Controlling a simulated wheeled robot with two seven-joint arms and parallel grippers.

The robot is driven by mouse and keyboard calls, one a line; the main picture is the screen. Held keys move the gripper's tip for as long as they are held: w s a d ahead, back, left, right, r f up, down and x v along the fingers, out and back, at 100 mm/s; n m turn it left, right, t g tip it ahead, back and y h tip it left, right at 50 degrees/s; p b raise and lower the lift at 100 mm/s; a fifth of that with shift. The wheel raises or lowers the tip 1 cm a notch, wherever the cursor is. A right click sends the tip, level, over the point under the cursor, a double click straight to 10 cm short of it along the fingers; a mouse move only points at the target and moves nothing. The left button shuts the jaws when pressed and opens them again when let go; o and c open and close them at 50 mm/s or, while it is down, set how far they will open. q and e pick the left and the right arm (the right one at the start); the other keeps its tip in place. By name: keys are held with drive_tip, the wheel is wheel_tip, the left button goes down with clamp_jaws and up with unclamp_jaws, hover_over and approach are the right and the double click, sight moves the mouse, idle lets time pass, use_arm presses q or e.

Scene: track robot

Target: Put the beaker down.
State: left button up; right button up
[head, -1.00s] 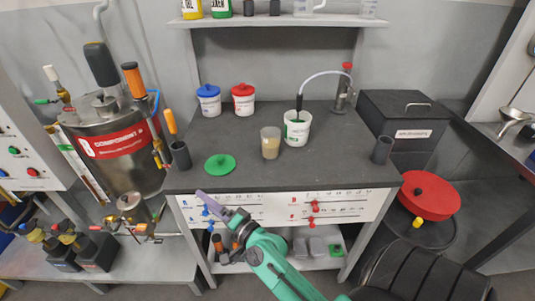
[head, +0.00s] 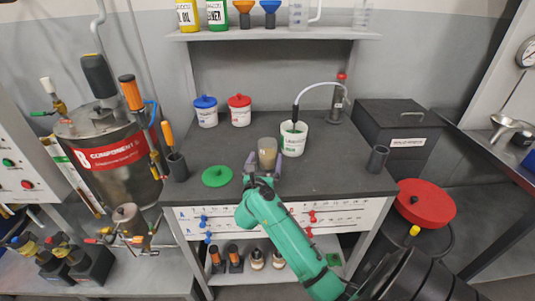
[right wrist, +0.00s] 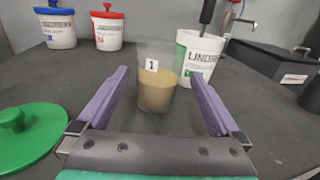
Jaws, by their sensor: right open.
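The beaker (head: 267,151) is clear, partly filled with a tan liquid, and stands upright on the dark bench top (head: 215,150). In the right wrist view the beaker (right wrist: 157,85) carries a label with a 1. My right gripper (head: 263,163) is open, its purple fingers on either side of the beaker's near side. In the right wrist view the gripper (right wrist: 160,95) shows gaps between both fingers and the beaker. My left gripper is not in view.
A white bucket (head: 293,142) with a hose in it stands just right of the beaker. A green lid (head: 217,176) lies to the left. Blue-lidded (head: 206,113) and red-lidded (head: 239,112) tubs stand behind. A dark cup (head: 377,158) is near the right edge.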

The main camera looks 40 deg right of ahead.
sight(269, 144)
drive_tip(key=x, duration=0.2)
drive_tip(key=p+x, duration=0.1)
drive_tip(key=x, duration=0.2)
drive_tip(key=shift+w+d+r, duration=0.1)
drive_tip(key=shift+r, duration=0.15)
drive_tip(key=shift+w+d+f, duration=0.1)
drive_tip(key=shift+w+d, duration=0.05)
drive_tip(key=c, duration=1.4)
